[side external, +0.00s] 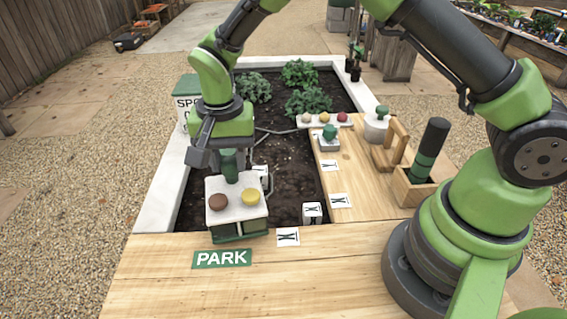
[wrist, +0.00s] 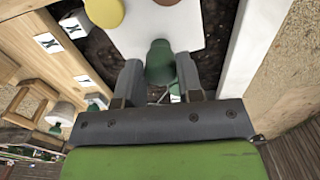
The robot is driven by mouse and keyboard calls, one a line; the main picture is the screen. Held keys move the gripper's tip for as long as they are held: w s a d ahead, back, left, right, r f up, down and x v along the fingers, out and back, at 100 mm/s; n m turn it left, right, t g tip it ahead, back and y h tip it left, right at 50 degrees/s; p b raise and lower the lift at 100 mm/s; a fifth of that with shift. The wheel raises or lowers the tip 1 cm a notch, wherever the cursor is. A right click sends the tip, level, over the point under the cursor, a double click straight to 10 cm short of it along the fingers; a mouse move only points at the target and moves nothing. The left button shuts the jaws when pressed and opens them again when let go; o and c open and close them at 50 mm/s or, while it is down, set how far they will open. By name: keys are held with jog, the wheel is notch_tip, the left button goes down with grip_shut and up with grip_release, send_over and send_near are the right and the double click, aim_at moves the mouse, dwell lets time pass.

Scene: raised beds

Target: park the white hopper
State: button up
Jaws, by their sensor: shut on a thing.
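The white hopper (side external: 235,212) is a white-topped box with a brown disc, a yellow disc, a green upright knob and a green lower part. My gripper (side external: 228,160) is shut on its green knob from above. In the wrist view the knob sits between the two fingers (wrist: 160,80), and the hopper's white top (wrist: 150,28) reaches beyond them. The hopper looks upright, near the soil's front edge, just behind the green PARK label (side external: 222,258) on the wooden board. I cannot tell whether its underside touches anything.
Marker tiles (side external: 288,236) lie on the wooden board (side external: 150,275). At right are a small knobbed block (side external: 328,143), a white pot (side external: 376,128), a wooden bracket (side external: 392,145) and a dark cylinder in a wooden holder (side external: 412,188). Leafy plants (side external: 308,100) stand behind. The front board is mostly clear.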

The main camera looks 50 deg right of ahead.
jog(key=shift+a, duration=0.1)
jog(key=shift+w+a, duration=0.6)
jog(key=shift+a, duration=0.05)
jog(key=o, duration=0.5)
notch_tip(320, 180, up, 7)
dwell(0.5)
